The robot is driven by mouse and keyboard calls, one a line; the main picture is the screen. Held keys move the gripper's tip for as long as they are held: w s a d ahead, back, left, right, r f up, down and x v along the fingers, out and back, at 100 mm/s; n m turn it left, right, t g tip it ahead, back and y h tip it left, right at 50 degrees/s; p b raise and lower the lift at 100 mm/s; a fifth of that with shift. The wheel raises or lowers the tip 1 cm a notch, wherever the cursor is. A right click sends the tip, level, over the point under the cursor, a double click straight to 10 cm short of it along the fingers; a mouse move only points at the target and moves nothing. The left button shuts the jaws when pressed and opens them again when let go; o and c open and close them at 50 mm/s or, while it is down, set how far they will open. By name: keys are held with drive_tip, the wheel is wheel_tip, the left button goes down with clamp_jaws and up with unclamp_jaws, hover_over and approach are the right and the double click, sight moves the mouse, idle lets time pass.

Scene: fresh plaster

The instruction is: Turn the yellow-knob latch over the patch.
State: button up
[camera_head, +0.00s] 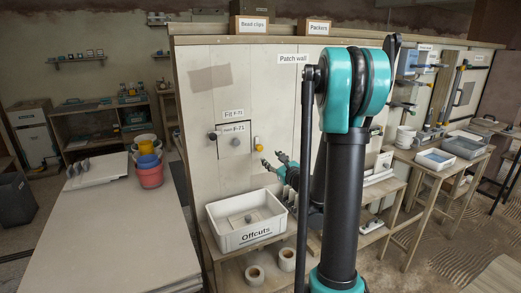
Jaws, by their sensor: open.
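The yellow-knob latch (257,144) is on the pale patch wall (195,115), with its yellow knob low and a white part above it. Left of it is a pale patch (233,143) under the labels "Fit F-71" and "F-71"; its edges are hard to make out. A grey knob (212,135) is at the patch's left side. My gripper (271,158) is open and empty, just right of and below the yellow knob, seemingly apart from it. My arm hides the wall to the right.
A white "Offcuts" bin (245,222) stands on the bench below, with a grey-knobbed piece inside. Tape rolls (287,260) sit on the lower shelf. A table (110,235) with colored buckets (149,172) is at left. A darker rectangle (210,79) marks the upper wall.

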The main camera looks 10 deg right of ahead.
sight(261, 149)
drive_tip(key=x, duration=1.1)
clamp_jaws()
